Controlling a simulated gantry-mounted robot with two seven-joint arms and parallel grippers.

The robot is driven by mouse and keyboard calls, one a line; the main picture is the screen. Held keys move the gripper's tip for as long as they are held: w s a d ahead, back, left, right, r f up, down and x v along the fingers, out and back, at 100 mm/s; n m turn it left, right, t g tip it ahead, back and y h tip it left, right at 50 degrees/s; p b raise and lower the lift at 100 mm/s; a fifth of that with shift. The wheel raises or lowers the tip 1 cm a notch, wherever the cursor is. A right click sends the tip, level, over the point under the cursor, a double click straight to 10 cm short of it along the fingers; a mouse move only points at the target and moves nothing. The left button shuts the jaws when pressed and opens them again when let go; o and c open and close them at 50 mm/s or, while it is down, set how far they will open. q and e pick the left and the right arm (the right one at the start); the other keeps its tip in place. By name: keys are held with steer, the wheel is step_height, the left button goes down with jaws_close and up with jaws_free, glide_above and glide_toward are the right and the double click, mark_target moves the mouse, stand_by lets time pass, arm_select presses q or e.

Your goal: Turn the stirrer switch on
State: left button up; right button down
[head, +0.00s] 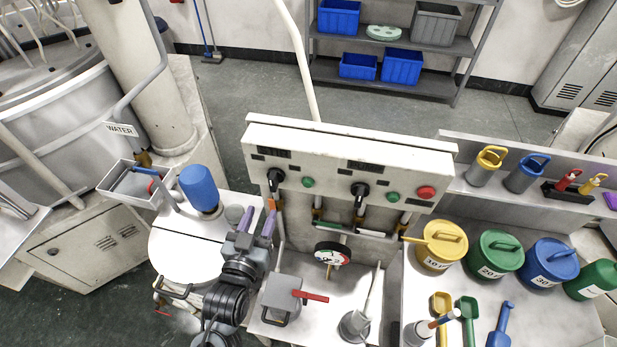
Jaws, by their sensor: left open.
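A beige control panel (330,140) stands upright behind the bench. It carries a left black rotary switch (275,179) and a right black rotary switch (359,191), with green buttons and a red button (426,192) beside them. The labels are too small to read, so I cannot tell which switch is the stirrer's. My left gripper (257,221) is in front of and below the left switch, its purple-tipped fingers apart and pointing up towards the panel. It looks empty and apart from the switch. My right gripper is out of view.
A blue cylinder (199,187) stands left of my left gripper. A dial gauge (332,255) and a grey lidded box with a red handle (282,294) lie to its right. Yellow, green and blue lidded containers (496,252) fill the right bench.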

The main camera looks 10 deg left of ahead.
mark_target(270, 180)
arm_select(q)
steer(key=shift+t, duration=0.3)
steer(key=w, duration=0.3)
steer(key=w+r+p, duration=0.1)
steer(key=w, duration=0.6)
steer(key=shift+a+r, duration=0.2)
steer(key=shift+w+f+p, duration=0.1)
steer(key=shift+w+p, duration=0.2)
steer(key=shift+w, duration=0.5)
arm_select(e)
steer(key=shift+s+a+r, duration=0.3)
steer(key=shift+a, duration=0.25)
arm_select(q)
steer(key=shift+c, duration=0.3)
jaws_close()
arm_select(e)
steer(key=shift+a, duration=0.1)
